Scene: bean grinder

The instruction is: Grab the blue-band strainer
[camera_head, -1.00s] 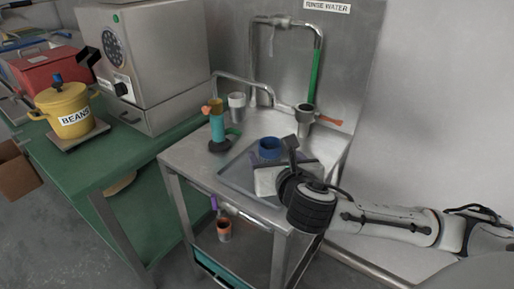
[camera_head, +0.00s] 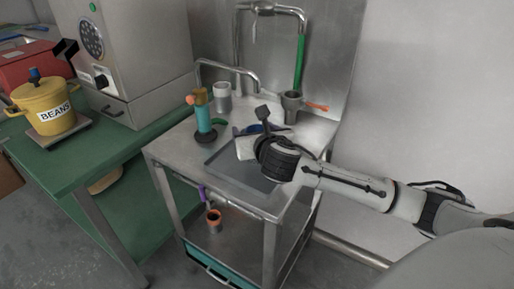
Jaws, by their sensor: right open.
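The blue-band strainer (camera_head: 251,129) is at the sink basin on the steel cart in the head view. Only a little of its blue shows, and my right gripper hides most of it. My right gripper (camera_head: 252,133) reaches in from the right and is open, right at the blue strainer. I cannot tell whether its fingers touch the strainer or stand around it. My left gripper is out of view.
A teal grinder with an orange top (camera_head: 203,117) stands left of the basin (camera_head: 240,178). A grey cup (camera_head: 222,97) and a grey holder (camera_head: 291,106) are behind. An orange-rimmed cup (camera_head: 214,221) is on the lower shelf. A yellow bean pot (camera_head: 45,105) is at left.

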